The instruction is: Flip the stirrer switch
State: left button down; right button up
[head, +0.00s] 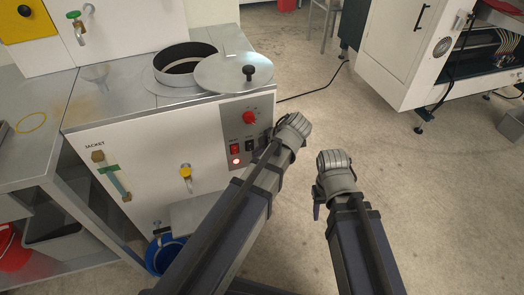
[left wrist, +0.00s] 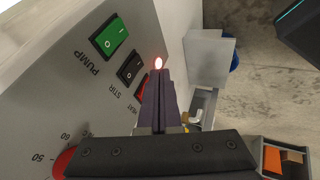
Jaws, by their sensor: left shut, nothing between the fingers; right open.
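The stirrer switch, a black rocker labelled STIR (left wrist: 130,67), sits on the grey control panel between the green PUMP switch (left wrist: 112,36) and the red HEAT switch (left wrist: 142,88). It also shows in the head view (head: 249,145). I cannot tell which way it is tipped. My left gripper (left wrist: 160,73) is shut and empty, its fingertips in front of the panel, beside the STIR switch and partly over HEAT. I cannot tell if they touch the panel. In the head view my left wrist hides part of the panel. My right gripper (head: 317,211) is open, away from the panel.
A red knob (head: 250,118) is on the panel, and a red lamp (head: 236,161) glows below the switches. A yellow-handled tap (head: 186,173) sticks out left of the panel. A lid (head: 235,73) lies on top beside a round opening.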

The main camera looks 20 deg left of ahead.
pick_arm(q)
jog(key=p+v, duration=0.8)
jog(key=v, duration=0.2)
jog(key=shift+s+d, duration=0.3)
jog(key=shift+s, duration=0.05)
